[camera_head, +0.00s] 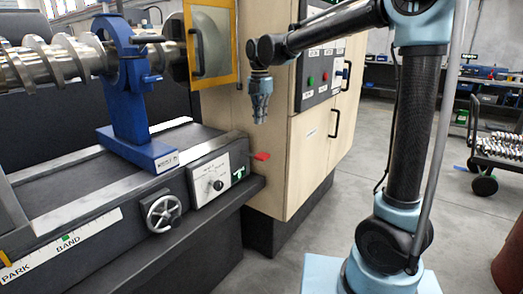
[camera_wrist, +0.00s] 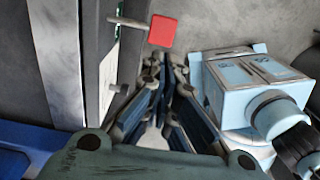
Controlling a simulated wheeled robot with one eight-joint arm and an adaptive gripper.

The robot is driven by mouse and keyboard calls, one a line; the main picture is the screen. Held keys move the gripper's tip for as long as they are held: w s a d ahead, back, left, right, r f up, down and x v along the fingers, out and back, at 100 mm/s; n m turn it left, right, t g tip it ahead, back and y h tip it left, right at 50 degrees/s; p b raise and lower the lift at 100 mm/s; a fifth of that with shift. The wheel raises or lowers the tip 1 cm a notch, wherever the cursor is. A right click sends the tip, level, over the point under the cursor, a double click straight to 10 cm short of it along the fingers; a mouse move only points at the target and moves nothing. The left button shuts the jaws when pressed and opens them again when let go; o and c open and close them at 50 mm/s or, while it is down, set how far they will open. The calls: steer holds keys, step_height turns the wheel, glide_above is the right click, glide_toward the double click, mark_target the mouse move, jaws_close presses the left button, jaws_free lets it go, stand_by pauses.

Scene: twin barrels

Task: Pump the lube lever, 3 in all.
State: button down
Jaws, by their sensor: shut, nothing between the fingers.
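The lube lever appears to be the small red paddle (camera_head: 262,156) on a short rod at the right end of the machine bed, beside the dial panel. In the wrist view the red paddle (camera_wrist: 162,31) shows on its grey rod, just beyond my fingertips. My gripper (camera_head: 260,119) points down, a little above the lever in the head view. Its fingers (camera_wrist: 160,62) are shut with nothing held. I see no contact with the paddle; the exact depth gap is hard to tell.
A dial panel (camera_head: 210,182) and a handwheel (camera_head: 162,213) are on the bed's front. A blue steady rest (camera_head: 132,100) holds a large screw (camera_head: 50,62). The beige cabinet (camera_head: 300,165) stands close behind the lever.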

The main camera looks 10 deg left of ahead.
mark_target(260, 156)
steer(key=shift+f, duration=0.1)
stand_by(0.3)
step_height(260, 156, down, 14)
steer(key=shift+r, duration=0.15)
stand_by(0.5)
